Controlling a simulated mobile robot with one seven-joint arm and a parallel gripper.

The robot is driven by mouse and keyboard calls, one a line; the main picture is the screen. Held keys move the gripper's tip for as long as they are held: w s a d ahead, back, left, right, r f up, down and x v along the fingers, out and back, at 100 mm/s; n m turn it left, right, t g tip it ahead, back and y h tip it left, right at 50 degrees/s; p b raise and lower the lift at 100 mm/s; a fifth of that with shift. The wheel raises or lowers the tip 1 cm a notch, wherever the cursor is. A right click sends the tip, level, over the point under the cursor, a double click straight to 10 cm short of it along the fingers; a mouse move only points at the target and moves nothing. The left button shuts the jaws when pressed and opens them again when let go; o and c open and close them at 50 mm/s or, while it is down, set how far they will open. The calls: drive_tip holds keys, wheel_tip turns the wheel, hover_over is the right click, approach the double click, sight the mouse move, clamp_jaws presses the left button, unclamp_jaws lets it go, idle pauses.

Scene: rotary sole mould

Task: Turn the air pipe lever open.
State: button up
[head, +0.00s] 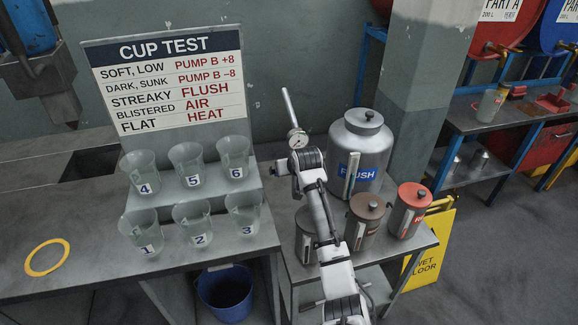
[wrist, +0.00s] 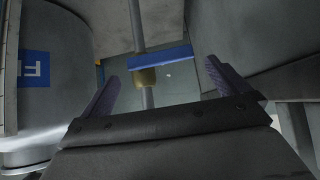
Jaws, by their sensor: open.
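The air pipe (wrist: 138,28) runs upright in the wrist view, with a brass valve body (wrist: 144,78) on it. A flat blue lever (wrist: 162,57) sticks out from the valve to the right, crosswise to the pipe. My gripper (wrist: 162,70) is open and empty, one finger on each side of the lever in the picture. Neither finger visibly touches it; the exact depth gap is unclear. My arm hides the lever and fingertips there.
The grey FLUSH tank (head: 375,140) stands close by; its blue label (wrist: 34,69) shows at left in the wrist view. Brown (head: 364,220) and red (head: 409,211) lidded cans stand on the same table. Numbered cups (head: 189,163) and a CUP TEST board (head: 168,80) are left.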

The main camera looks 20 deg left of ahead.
drive_tip(key=shift+x, duration=1.6)
drive_tip(key=shift+c, duration=0.4)
